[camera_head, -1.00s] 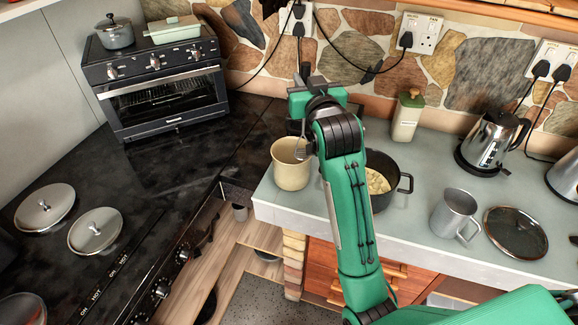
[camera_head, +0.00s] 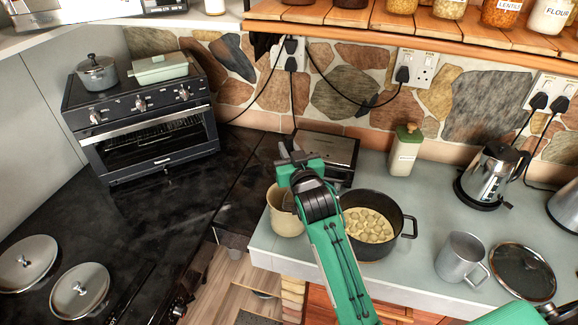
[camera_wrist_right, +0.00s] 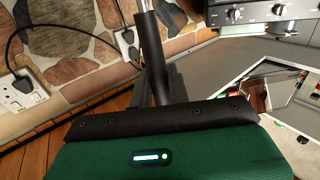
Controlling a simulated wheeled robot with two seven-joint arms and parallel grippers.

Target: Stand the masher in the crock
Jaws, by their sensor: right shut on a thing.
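The crock (camera_head: 284,218) is a cream pot on the grey worktop, partly covered by my right arm. My left gripper is not in view.
A dark pot of potatoes (camera_head: 382,252) stands right of my arm, with a metal toaster (camera_head: 327,150) behind. A green-lidded canister (camera_head: 404,152), kettle (camera_head: 490,175), metal mug (camera_head: 460,258) and glass lid (camera_head: 523,272) stand farther right. The black hob (camera_head: 120,225) is left.

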